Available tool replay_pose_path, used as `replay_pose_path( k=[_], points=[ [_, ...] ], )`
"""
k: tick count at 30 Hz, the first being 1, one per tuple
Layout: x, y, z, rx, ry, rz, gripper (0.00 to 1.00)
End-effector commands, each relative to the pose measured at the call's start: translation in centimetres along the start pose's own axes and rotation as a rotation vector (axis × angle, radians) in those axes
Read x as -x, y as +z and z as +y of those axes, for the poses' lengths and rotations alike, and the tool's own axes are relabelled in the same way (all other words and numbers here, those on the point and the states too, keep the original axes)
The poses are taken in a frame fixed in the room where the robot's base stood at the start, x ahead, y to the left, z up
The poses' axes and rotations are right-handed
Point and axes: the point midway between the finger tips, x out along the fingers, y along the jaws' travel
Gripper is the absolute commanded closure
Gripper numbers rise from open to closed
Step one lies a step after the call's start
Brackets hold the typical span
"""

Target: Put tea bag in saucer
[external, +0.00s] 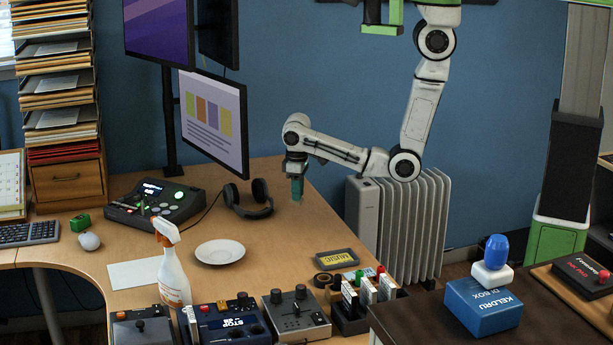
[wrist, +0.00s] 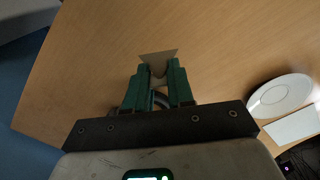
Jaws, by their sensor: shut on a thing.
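The tea bag (wrist: 157,57) shows in the wrist view as a small, pale brownish flat piece between my green fingertips. My gripper (wrist: 159,76) is shut on it. In the external view my gripper (external: 296,192) points down at the right back part of the desk, beyond the headphones; I cannot make out the tea bag there, nor its exact height above the desk. The saucer (external: 220,252) is a white round plate lying on the desk, in front and to the left of my gripper. It also shows at the right of the wrist view (wrist: 281,96), apart from my gripper.
Black headphones (external: 247,200) lie between my gripper and the saucer's back side. A white sheet (external: 133,273) and a spray bottle (external: 173,275) are left of the saucer. Control boxes (external: 297,314) line the front. The desk right of the saucer is mostly clear.

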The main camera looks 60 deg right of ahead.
Motion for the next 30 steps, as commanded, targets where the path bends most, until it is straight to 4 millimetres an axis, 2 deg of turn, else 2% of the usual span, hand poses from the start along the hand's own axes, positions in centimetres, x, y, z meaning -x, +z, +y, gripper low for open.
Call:
replay_pose_path(
  k=[1,4,11,14,20,30],
  points=[
    [-0.2,-0.7,0.9,-0.037,-0.003,0.002,1.0],
    [-0.1,-1.8,1.7,-0.078,-0.009,0.005,1.0],
    [1.0,-3.2,-0.6,-0.02,-0.009,0.01,1.0],
    [1.7,-3.7,-2.5,0.032,-0.009,0.015,1.0],
    [3.5,-3.9,-7.7,0.178,-0.009,0.021,1.0],
    [5.9,-2.1,-16.9,0.43,-0.02,0.013,1.0]
  ],
)
